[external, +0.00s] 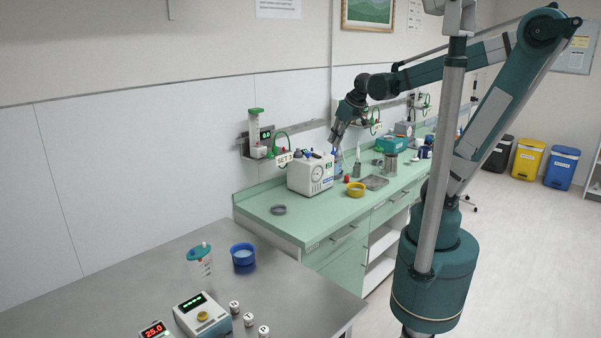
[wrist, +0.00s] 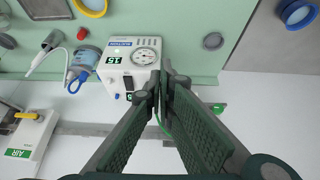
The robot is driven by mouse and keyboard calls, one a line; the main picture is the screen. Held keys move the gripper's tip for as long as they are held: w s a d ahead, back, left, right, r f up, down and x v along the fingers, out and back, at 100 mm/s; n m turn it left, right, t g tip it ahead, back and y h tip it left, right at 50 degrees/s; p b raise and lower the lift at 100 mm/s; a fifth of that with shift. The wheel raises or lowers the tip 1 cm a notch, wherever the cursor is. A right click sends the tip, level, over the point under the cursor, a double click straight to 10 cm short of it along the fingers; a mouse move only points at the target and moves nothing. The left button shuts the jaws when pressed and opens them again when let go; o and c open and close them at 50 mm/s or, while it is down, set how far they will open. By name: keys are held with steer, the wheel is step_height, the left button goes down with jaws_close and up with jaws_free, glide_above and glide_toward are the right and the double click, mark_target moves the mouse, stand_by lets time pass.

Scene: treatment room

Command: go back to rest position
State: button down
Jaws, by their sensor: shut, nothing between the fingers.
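My gripper (external: 336,139) is raised above the green counter (external: 254,203), near the wall and above the right side of the white gauge box (external: 311,172). It points down and holds nothing. In the wrist view its two fingers (wrist: 166,82) are closed together, with the tips beside the gauge box (wrist: 132,62). The tips look apart from the box, but their exact distance from it cannot be told. My arm reaches across from the right.
On the counter are a yellow ring-shaped dish (external: 356,190), a grey tray (external: 375,182), a metal jug (external: 390,164) and a grey dish (external: 278,210). The steel table (external: 290,290) in front holds a blue bowl (external: 242,256).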

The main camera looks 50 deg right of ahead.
steer(key=s+a+f+b, duration=0.2)
steer(key=s+f, duration=0.1)
steer(key=s, duration=0.2)
steer(key=s+a+f+t+b, duration=0.1)
steer(key=s+a+f+b, duration=0.1)
steer(key=s+a+f, duration=0.1)
steer(key=s+f, duration=0.1)
steer(key=s, duration=0.1)
steer(key=shift+s+t, duration=0.3)
steer(key=shift+s, duration=0.05)
